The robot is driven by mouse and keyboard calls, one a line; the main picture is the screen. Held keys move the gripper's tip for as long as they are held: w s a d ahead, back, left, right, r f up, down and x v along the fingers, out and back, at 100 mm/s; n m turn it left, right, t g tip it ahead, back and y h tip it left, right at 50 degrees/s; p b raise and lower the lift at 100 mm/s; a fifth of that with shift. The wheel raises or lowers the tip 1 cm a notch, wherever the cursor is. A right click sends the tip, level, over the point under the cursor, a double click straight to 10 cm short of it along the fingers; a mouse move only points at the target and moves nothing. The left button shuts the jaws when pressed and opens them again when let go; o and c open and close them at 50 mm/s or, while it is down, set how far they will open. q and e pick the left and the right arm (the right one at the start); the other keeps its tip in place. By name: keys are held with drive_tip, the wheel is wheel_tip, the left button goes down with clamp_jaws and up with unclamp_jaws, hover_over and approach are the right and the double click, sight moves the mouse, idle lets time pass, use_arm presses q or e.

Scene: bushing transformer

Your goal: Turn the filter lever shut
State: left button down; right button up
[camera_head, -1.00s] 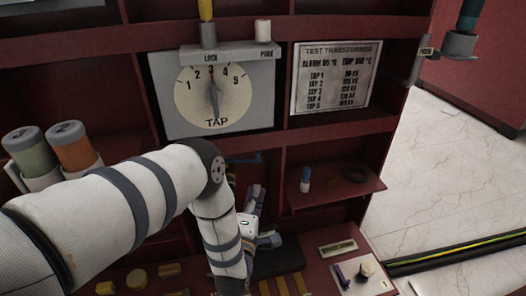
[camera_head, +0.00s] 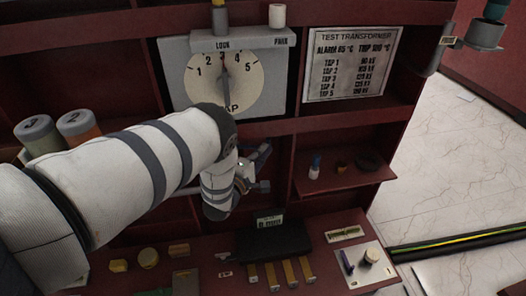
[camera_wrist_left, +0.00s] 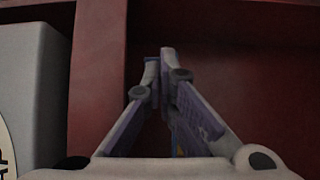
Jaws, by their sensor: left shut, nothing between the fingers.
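My left gripper (camera_head: 262,155) is in front of the red cabinet's middle bay, below the tap dial and left of a small shelf. In the left wrist view its fingers (camera_wrist_left: 158,65) come together at the tips with nothing between them, in front of a dark red recess. No lever is marked as the filter lever. A small purple lever (camera_head: 346,262) stands on a pale panel (camera_head: 360,284) at the lower right, apart from the gripper. My right gripper is not in view.
The grey tap dial plate (camera_head: 272,85) is above my left arm and partly covered by it. A small shelf (camera_head: 345,184) holds a blue-topped item (camera_head: 315,168) and a dark ring (camera_head: 369,162). A black block (camera_head: 272,240) and several yellow bars are below. Numbered cylinders (camera_head: 78,125) stand at left.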

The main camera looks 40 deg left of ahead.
use_arm(q)
drive_tip(key=shift+w, duration=0.25)
drive_tip(key=shift+w, duration=0.1)
drive_tip(key=shift+w+a+n+g+y+b, duration=0.15)
drive_tip(key=shift+w+a+n+y+b, duration=0.15)
drive_tip(key=shift+w+y, duration=0.2)
drive_tip(key=shift+w+a+n+g+y+b, duration=0.15)
drive_tip(key=shift+w+n+y+b, duration=0.05)
drive_tip(key=shift+w+n+y, duration=0.25)
drive_tip(key=shift+s, duration=0.1)
